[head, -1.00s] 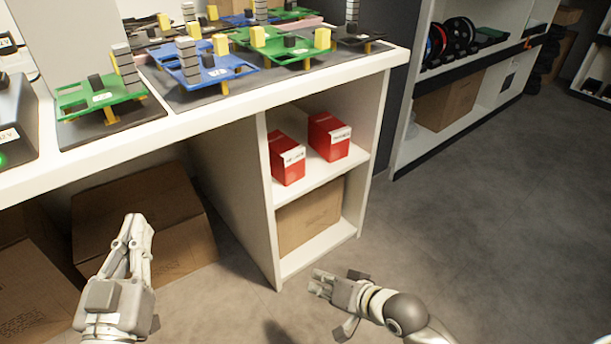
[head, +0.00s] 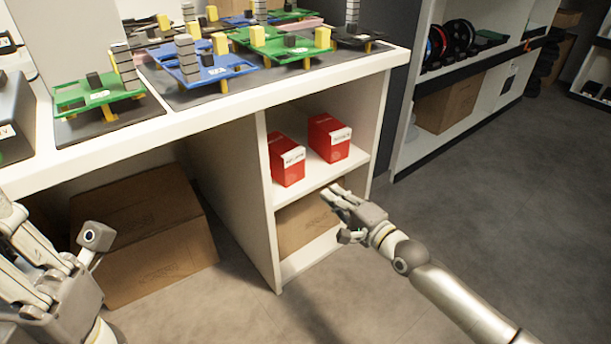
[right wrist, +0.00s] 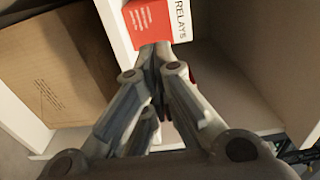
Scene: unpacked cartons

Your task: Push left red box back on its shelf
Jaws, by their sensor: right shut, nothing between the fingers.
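The left red box (head: 287,160) stands upright on the middle shelf, near its front edge, with a white label strip. In the right wrist view a red box (right wrist: 155,18) labelled "RELAYS" is at the top, partly cut off. A second red box (head: 328,138) stands to its right on the same shelf. My right gripper (head: 330,193) is shut and empty, in front of the shelf edge and below the boxes in the head view. Its fingers (right wrist: 160,50) point toward the shelf. My left gripper (head: 55,250) is at the lower left, partly cut off.
The white shelf unit (head: 268,215) has a side wall left of the boxes and a brown carton (head: 305,225) on its lower level. A tabletop (head: 240,107) with board fixtures lies above. Another carton (head: 150,240) sits under the table. The grey floor at right is clear.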

